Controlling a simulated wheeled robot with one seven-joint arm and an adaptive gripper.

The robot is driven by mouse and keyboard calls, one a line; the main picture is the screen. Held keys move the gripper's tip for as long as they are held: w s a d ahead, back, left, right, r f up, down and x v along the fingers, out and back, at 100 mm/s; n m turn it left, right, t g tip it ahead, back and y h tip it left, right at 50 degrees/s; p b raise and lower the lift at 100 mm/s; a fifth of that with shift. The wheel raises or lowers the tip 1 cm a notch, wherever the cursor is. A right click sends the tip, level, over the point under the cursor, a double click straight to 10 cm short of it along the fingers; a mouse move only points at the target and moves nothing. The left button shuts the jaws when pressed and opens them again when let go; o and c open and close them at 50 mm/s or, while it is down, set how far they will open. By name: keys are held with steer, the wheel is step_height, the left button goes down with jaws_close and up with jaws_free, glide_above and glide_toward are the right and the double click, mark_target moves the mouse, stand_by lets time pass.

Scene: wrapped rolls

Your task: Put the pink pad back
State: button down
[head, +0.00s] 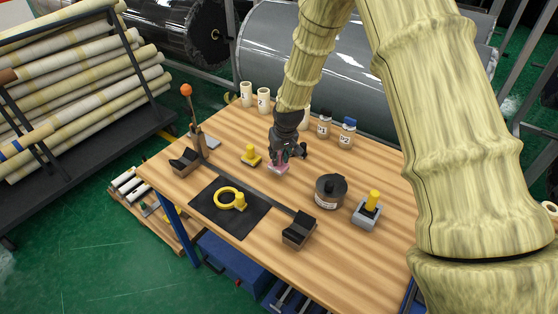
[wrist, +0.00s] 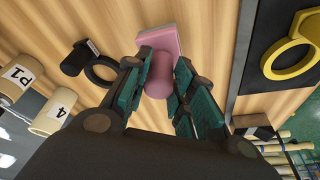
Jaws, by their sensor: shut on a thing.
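The pink pad (head: 277,168) is a flat block with a round pink knob, over the middle of the wooden table. My gripper (head: 284,157) points down over it. In the wrist view the pink pad (wrist: 158,45) is at top centre, its knob between the fingertips of my gripper (wrist: 159,82). The fingers are shut on the knob. I cannot tell whether the pad's underside touches the table. A similar yellow pad with a knob (head: 251,156) stands just left of it.
A dark round container (head: 331,190) and a grey holder with a yellow post (head: 367,212) stand right. Labelled white cylinders (head: 264,100) and bottles line the back. Black angled blocks (head: 299,229) stand near the front.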

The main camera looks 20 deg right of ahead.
mark_target(280, 161)
steer(key=shift+s+f+p, duration=0.4)
steer(key=shift+s+f, duration=0.05)
steer(key=shift+f, duration=0.15)
steer(key=shift+x, duration=0.95)
steer(key=shift+s+d+r, duration=0.1)
steer(key=shift+s+r, duration=0.05)
steer(key=c, duration=1.2)
jaws_free()
steer(key=shift+b+v, duration=1.75)
steer(key=shift+v, duration=4.2)
